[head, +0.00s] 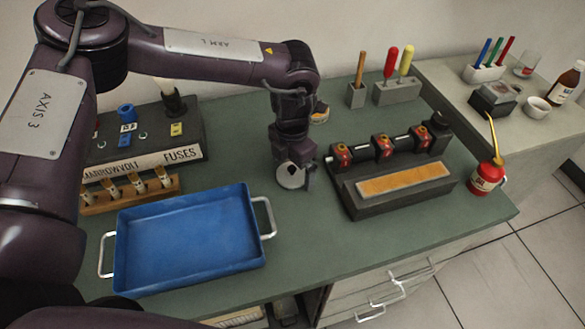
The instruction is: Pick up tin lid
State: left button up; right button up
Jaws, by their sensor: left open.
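The tin lid (289,181), a small round silvery disc, lies on the green bench top (300,233), to the right of the blue tray. My left gripper (297,175) points down directly over the lid and hides part of it. Its fingers are open, with one finger at the lid's right side. I cannot tell whether the fingers touch the lid. My right gripper is not in view.
A blue tray (190,240) with white handles is at left front, by a fuse box (150,150). A dark device (395,180) with red clips is at right, beside a red oil can (487,178). A small open tin (320,113) stands behind my gripper.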

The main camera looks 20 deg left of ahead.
pick_arm(q)
jog(key=shift+f, duration=0.35)
jog(key=shift+c, duration=0.5)
jog(key=c, duration=0.9)
jog(key=shift+o, duration=0.2)
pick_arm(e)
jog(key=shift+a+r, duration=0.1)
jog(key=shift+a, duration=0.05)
pick_arm(q)
jog(key=shift+r, duration=0.1)
